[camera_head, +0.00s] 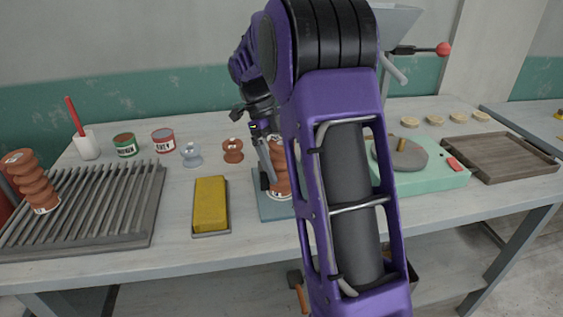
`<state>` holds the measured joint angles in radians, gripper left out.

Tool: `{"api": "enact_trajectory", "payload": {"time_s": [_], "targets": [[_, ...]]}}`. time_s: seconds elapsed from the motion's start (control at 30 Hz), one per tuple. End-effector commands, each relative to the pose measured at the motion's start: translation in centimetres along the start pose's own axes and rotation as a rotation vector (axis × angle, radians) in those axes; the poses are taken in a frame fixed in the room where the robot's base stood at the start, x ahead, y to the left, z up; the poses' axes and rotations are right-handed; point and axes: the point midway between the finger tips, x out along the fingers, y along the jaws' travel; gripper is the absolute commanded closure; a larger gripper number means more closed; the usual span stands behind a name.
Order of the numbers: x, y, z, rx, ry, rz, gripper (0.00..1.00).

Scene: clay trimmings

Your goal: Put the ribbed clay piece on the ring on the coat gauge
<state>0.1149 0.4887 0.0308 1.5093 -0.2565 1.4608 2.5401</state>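A ribbed terracotta clay piece (281,182) stands at the blue-grey plate (272,208), mostly hidden behind my arm; a white ring or mark shows near its foot. I cannot tell whether this plate is the coat gauge. My gripper (270,178) points down at this piece, one finger along its left side. The other finger is hidden, so its grip is unclear.
A yellow block (210,204) lies on a small tray left of the plate. Behind are two tins (163,141), a white cup (87,145) and small grey (191,154) and brown (232,150) spools. A green machine (430,180) and wooden tray (500,158) stand at right.

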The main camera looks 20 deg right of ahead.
Motion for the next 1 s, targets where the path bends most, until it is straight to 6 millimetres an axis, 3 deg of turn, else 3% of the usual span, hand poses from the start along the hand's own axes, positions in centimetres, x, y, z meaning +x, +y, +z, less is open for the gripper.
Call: {"api": "enact_trajectory", "payload": {"time_s": [0.37, 0.8, 1.0], "targets": [[-1.0, 0.0, -0.1, 0.000, -0.001, -0.001, 0.00], [-9.8, 0.0, -0.1, 0.000, -0.001, -0.002, 0.00], [-11.9, 0.0, -0.1, -0.001, 0.000, 0.000, 0.00]]}}
